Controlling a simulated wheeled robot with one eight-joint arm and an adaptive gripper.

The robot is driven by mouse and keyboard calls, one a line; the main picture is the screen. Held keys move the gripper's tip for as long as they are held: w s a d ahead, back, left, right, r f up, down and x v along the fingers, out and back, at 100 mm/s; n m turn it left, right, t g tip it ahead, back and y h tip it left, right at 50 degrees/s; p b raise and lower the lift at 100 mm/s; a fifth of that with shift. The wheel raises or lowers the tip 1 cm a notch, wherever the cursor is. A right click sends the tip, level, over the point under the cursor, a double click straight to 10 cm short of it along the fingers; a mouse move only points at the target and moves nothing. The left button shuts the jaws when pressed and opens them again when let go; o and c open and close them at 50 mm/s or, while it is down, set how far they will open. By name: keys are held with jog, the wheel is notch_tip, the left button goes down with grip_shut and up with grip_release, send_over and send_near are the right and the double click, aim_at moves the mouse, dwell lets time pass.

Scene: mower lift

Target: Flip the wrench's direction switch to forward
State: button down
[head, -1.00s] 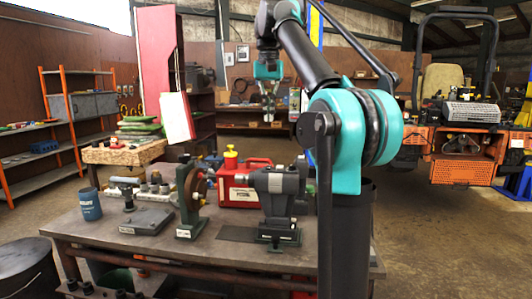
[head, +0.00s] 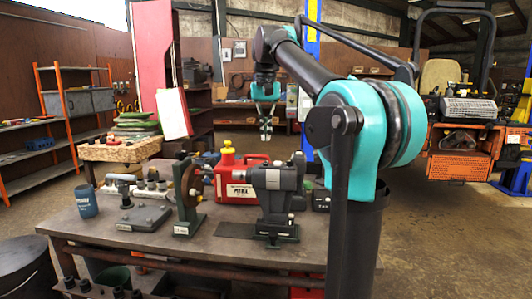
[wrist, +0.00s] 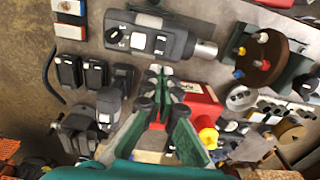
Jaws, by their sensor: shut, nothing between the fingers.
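The wrench (head: 274,180) is a dark grey, boxy tool held in a green-based stand on the bench. In the wrist view the wrench (wrist: 150,35) lies near the top, with its silver nose pointing right. Light patches show on its upper face; I cannot tell which is the direction switch or how it is set. My gripper (head: 266,136) hangs above and behind the wrench in the head view. In the wrist view my gripper (wrist: 160,72) has its fingertips close together and empty, just below the wrench's body in the picture. They look apart from it.
A red can with a yellow cap (head: 229,150) stands left of the wrench, beside a brown wheel on a stand (head: 186,190). A blue mug (head: 87,202) is at the bench's left. Dark block-shaped items (wrist: 80,72) stand near the wrench. The bench front (head: 150,240) has free room.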

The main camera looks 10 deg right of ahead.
aim_at(266, 162)
notch_tip(266, 162, down, 6)
jog(key=shift+f, duration=0.25)
jog(key=shift+w+f, duration=0.1)
jog(key=shift+f, duration=0.2)
dwell(0.3)
jog(key=shift+s+a+r, duration=0.2)
jog(key=shift+s+r, duration=0.15)
jog(key=shift+s, duration=0.35)
notch_tip(266, 162, up, 14)
jog(key=w, duration=0.2)
jog(key=shift+w+d+f, duration=0.15)
jog(key=shift+w+d, duration=0.15)
jog(key=shift+d, duration=0.15)
dwell(0.3)
